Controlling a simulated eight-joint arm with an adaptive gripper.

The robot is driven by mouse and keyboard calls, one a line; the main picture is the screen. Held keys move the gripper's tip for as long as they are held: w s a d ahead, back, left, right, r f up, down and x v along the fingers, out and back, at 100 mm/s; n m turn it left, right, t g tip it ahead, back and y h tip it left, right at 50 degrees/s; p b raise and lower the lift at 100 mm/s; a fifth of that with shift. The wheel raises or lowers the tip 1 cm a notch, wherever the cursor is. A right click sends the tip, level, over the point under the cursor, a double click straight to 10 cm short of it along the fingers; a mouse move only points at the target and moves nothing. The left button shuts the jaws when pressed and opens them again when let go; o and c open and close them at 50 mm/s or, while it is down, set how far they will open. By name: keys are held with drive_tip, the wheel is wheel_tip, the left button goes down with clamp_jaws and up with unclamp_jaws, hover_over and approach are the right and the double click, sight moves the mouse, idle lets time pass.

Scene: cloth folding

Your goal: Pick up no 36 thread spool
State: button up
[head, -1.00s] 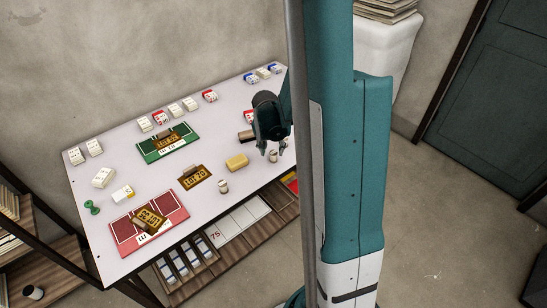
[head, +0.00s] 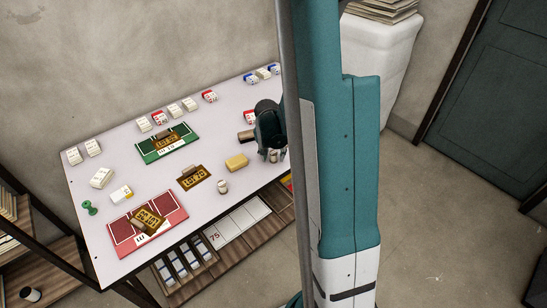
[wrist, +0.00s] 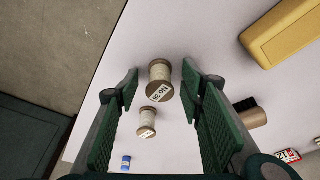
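A thread spool (wrist: 160,82) with cream thread and brown wooden ends shows in the wrist view. Its tilted white label seems to read No 36. My gripper (wrist: 160,85) is open, with one green fingertip on each side of this spool and visible gaps to both. A second, similar spool (wrist: 147,122) lies lower in the wrist view, between the fingers' bases, its label too small to read. In the head view my gripper (head: 275,150) is low over the right part of the table, with a spool (head: 274,157) at its fingertips. Another spool (head: 222,187) stands at the table's front.
A yellow block (wrist: 285,30) lies right of the fingers in the wrist view, and a dark-bristled brush (wrist: 250,112) sits close to the right finger. A small blue item (wrist: 126,162) is below. The white table's (head: 205,220) front edge is near; green and red boards lie left.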

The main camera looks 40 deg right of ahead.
sight(274, 152)
drive_tip(key=c, duration=0.9)
drive_tip(key=shift+r, duration=0.15)
drive_tip(key=shift+r+p, duration=1.3)
drive_tip(key=shift+r, duration=3.55)
